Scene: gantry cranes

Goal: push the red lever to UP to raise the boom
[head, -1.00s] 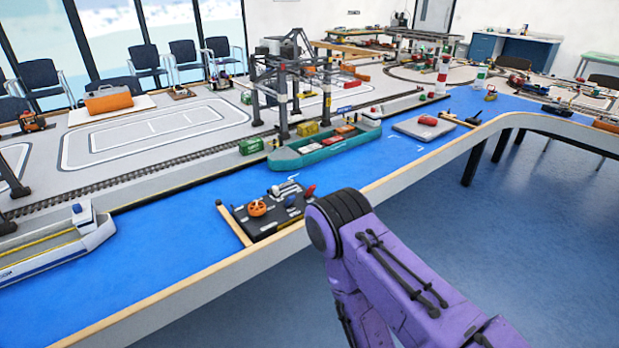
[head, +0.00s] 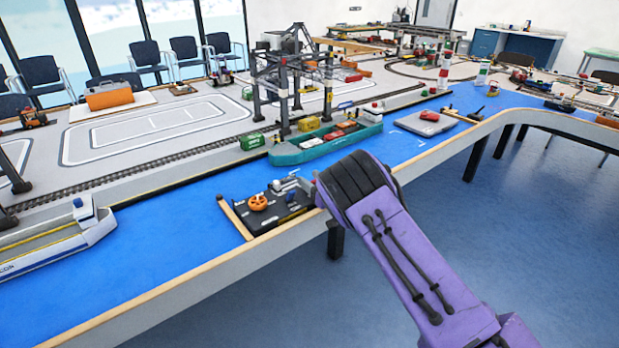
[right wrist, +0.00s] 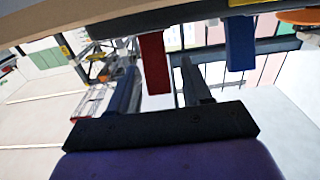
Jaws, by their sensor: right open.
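The red lever (right wrist: 154,62) shows in the right wrist view, hanging down from the top of the picture. In the head view it is hidden behind my purple right arm. My right gripper (right wrist: 160,78) is open, with its two dark fingers pointing at the panel. The lever appears between the fingers, nearer the left one in the picture; I cannot tell if they touch. The black control panel (head: 272,214) stands at the table's near edge. The gantry crane (head: 283,85) stands behind the teal ship. My left gripper is out of view.
A blue lever (right wrist: 240,43) is beside the red one, and an orange wheel (head: 257,202) is on the panel's left part. The teal ship (head: 310,150) lies on the blue water strip behind the panel. The floor (head: 500,250) at right is open.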

